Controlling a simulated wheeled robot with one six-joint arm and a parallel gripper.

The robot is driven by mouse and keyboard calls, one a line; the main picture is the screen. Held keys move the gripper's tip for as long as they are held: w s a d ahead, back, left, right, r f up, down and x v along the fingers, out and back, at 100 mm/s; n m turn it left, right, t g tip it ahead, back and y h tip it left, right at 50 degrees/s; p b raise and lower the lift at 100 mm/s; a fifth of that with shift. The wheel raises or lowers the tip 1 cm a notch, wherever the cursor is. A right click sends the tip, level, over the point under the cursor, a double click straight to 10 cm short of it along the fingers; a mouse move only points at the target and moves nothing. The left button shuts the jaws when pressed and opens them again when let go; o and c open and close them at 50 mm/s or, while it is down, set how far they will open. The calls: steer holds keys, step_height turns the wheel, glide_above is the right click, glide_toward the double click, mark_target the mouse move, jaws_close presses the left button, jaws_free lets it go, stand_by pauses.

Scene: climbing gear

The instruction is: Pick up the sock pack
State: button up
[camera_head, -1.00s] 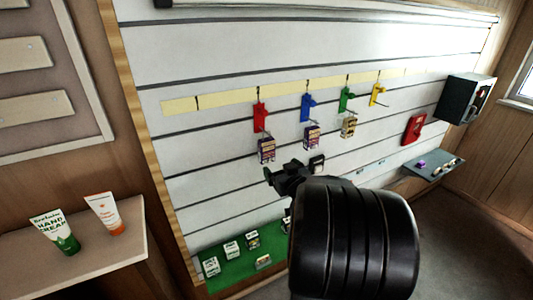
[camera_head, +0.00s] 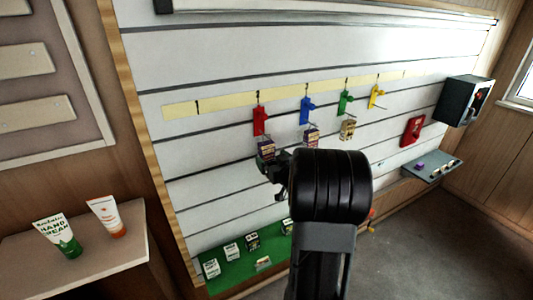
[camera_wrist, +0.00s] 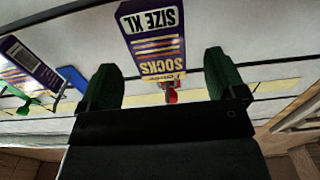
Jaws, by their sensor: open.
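A sock pack, purple and white with "SOCKS SIZE XL", hangs from the red hook (camera_head: 260,121) on the slatted wall. In the head view the sock pack (camera_head: 266,147) is just above my gripper (camera_head: 277,169). In the wrist view the sock pack (camera_wrist: 155,42) appears upside down, and the red hook (camera_wrist: 172,86) shows past its lower end. My gripper (camera_wrist: 165,80) is open, with one dark green finger on each side of the pack's line. I cannot tell whether the fingers touch it. My arm hides part of the wall below.
A similar pack (camera_head: 311,134) hangs on the blue hook (camera_head: 306,110), close to the right. A tan pack (camera_head: 347,129) hangs on the green hook (camera_head: 345,102). The yellow hook (camera_head: 376,97) looks empty. A green shelf (camera_head: 223,283) with several small boxes lies below.

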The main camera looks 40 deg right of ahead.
mark_target(268, 154)
steer(key=shift+w+d+p, duration=0.2)
steer(key=shift+w+p, duration=0.2)
steer(key=shift+w, duration=0.8)
steer(key=shift+w+d+p, duration=0.2)
steer(key=shift+w+p, duration=0.2)
steer(key=shift+w, duration=0.75)
steer(key=c, duration=1)
